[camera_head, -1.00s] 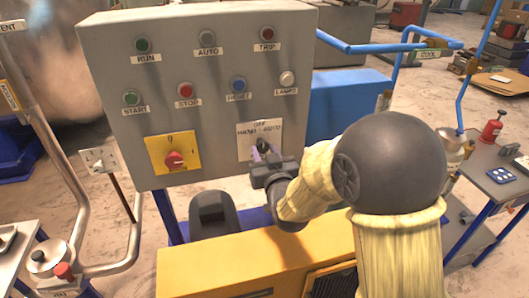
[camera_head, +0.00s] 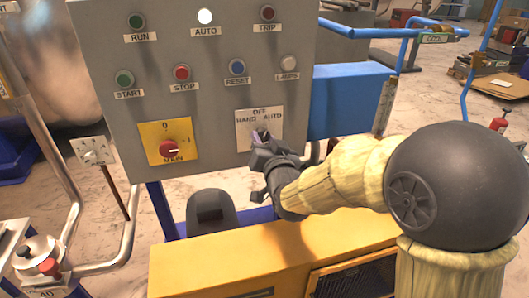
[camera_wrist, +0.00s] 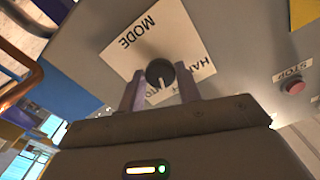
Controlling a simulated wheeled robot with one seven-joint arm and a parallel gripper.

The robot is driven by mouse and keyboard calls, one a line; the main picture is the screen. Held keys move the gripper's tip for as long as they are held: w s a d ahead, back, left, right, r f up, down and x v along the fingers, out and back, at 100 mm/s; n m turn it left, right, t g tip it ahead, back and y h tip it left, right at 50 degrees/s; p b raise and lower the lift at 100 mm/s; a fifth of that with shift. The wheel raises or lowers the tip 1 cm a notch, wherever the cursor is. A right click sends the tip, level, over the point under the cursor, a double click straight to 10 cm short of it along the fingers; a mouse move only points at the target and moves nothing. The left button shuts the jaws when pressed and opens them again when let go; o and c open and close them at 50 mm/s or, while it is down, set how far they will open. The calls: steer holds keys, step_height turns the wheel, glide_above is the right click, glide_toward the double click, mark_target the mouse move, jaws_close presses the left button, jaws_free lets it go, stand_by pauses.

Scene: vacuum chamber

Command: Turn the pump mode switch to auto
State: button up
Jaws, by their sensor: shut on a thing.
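The pump mode switch is a black knob (camera_wrist: 158,71) on a white plate (camera_head: 273,116) marked HAND, OFF and AUTO on the grey control panel (camera_head: 200,95). In the wrist view the plate also reads MODE, and the knob's white pointer line is visible. My gripper (camera_wrist: 160,92) has its two purple fingers on either side of the knob and is shut on it. In the head view my gripper (camera_head: 261,145) covers much of the knob. The AUTO lamp (camera_head: 205,16) above is lit white.
A red main switch (camera_head: 168,149) on a yellow plate sits left of the mode switch. STOP (camera_head: 181,72), START and RESET buttons are above. A yellow machine housing (camera_head: 220,262) lies below the panel. Pipes with a valve (camera_head: 92,152) stand at the left.

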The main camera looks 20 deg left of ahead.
steer(key=m+b, duration=0.3)
steer(key=shift+f, duration=0.2)
steer(key=shift+r+m+b, duration=0.1)
steer(key=shift+m+b, duration=0.7)
steer(key=o, duration=1)
steer(key=shift+r, duration=0.1)
steer(key=shift+s, duration=0.1)
steer(key=b+v, duration=0.3)
steer(key=v, duration=1.4)
steer(key=shift+s, duration=0.2)
